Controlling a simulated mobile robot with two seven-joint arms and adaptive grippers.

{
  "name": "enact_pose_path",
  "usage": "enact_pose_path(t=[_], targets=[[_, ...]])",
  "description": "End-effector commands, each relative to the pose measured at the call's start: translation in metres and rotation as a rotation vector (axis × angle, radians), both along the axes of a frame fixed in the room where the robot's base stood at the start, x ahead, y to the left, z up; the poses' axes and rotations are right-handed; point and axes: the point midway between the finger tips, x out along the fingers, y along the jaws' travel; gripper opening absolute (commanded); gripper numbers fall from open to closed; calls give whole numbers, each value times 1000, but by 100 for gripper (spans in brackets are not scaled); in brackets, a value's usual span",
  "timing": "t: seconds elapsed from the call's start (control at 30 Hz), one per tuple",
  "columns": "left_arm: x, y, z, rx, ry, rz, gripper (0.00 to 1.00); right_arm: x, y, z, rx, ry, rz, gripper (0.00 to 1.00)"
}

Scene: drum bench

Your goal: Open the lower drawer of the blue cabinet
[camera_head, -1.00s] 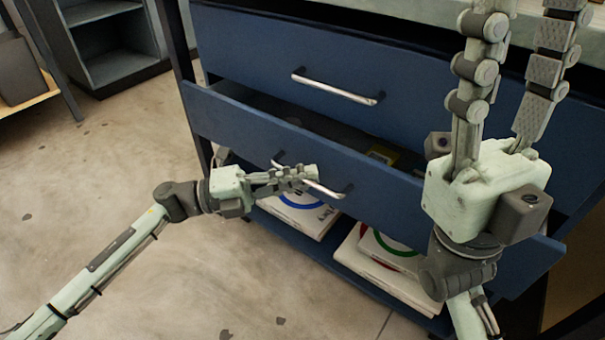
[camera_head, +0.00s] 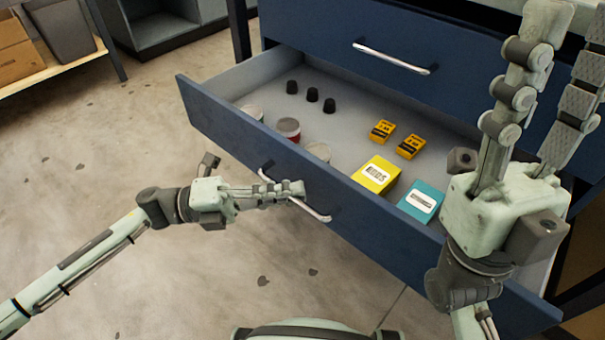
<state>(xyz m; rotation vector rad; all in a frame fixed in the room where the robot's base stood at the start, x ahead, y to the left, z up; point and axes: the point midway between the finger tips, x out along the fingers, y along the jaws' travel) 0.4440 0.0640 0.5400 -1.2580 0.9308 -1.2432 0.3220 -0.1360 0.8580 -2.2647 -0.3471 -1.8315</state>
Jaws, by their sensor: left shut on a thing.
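The lower drawer (camera_head: 240,131) of the blue cabinet is pulled far out, and its grey inside shows. Its silver bar handle (camera_head: 316,213) is on the front panel. My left gripper (camera_head: 296,189) is shut on this handle. The upper drawer (camera_head: 320,27) is closed, with its own silver handle (camera_head: 392,58). My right gripper (camera_head: 563,90) points up at the right, its fingers apart and empty, in front of the cabinet. It hides the right part of the lower drawer.
In the drawer lie black knobs (camera_head: 313,94), round tins (camera_head: 288,129), small orange boxes (camera_head: 382,130), a yellow box (camera_head: 377,175) and a teal box (camera_head: 420,201). The floor (camera_head: 90,190) at left is clear. A shelf with a cardboard box (camera_head: 18,55) stands at the far left.

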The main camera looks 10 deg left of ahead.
Motion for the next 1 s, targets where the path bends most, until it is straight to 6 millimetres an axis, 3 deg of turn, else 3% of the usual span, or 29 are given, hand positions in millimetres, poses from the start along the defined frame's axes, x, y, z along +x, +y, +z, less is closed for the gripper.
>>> enact_pose_path(t=[0.2,0.53,0.57,0.63,1.0], targets=[[-6,7,1,1,-1,4,0,8,3,-3,-11,48,3,40],[-6,7,0,1,-1,5,0,3,2,3,-9,34,4,40],[-6,7,0,1,-1,5,10,3,2,3,-9,34,4,40],[-6,7,0,1,-1,5,18,3,2,4,-10,32,3,40],[-8,12,-1,2,1,3,18,6,3,2,-16,36,2,40]])
